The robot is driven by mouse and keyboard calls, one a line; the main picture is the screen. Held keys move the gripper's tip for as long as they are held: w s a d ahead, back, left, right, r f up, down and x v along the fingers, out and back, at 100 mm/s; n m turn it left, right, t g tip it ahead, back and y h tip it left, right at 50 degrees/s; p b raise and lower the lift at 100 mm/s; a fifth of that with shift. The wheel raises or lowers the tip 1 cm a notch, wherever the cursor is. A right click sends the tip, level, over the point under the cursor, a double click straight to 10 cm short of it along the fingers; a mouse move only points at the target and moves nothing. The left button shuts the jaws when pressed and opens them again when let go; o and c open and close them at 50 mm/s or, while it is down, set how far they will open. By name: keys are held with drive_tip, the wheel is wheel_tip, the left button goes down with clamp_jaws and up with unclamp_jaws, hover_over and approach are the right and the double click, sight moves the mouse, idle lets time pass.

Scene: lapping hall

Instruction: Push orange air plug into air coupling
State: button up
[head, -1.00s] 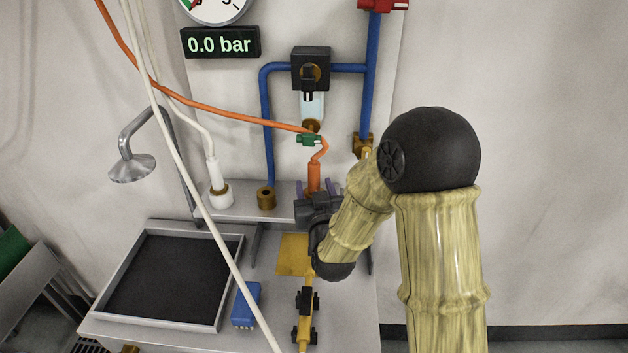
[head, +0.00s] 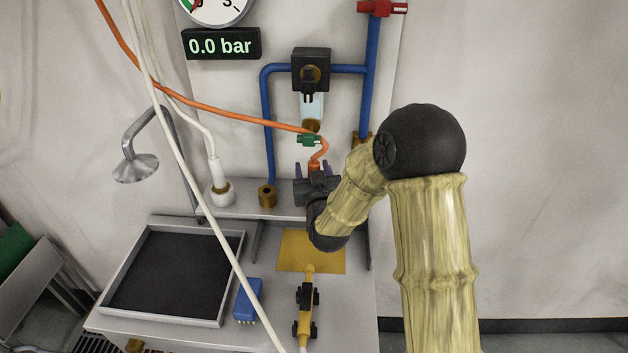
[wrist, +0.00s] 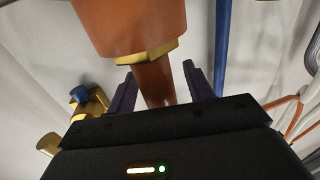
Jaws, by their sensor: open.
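The orange air plug (head: 315,165) hangs on the orange hose below a green clip, above the right part of the shelf. My gripper (head: 316,174) is level with it and hides its lower part in the head view. In the wrist view, the orange plug (wrist: 127,22) with its brass hex collar (wrist: 147,53) is close up. Its narrower lower part lies between my open fingers (wrist: 160,88), with gaps visible on both sides. A brass fitting (head: 267,196), seemingly the air coupling, stands on the shelf under the left blue pipe, left of my gripper.
A white plug (head: 217,172) on a white hose stands at the shelf's left. A white cable (head: 206,215) crosses in front. Below are a black-lined tray (head: 229,270), a blue block (head: 247,300) and a yellow-black tool (head: 306,308). The gauge display (head: 220,44) reads 0.0 bar.

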drive_tip(key=shift+c, duration=0.2)
drive_tip(key=c, duration=1.1)
drive_tip(key=shift+r+p, duration=0.35)
drive_tip(key=shift+r, duration=0.6)
drive_tip(key=shift+f+b, duration=0.35)
drive_tip(key=shift+b, duration=0.25)
drive_tip(key=shift+s+f+t+b, duration=0.15)
drive_tip(key=shift+f+t+b, duration=0.15)
drive_tip(key=shift+b, duration=0.75)
drive_tip(key=s+t+b, duration=0.1)
drive_tip(key=b, duration=0.3)
drive_tip(key=shift+s+d, duration=0.1)
drive_tip(key=s+t+b, duration=0.1)
drive_tip(key=b, duration=0.3)
drive_tip(key=shift+d+r+t+y, duration=0.1)
drive_tip(key=shift+t+y, duration=0.2)
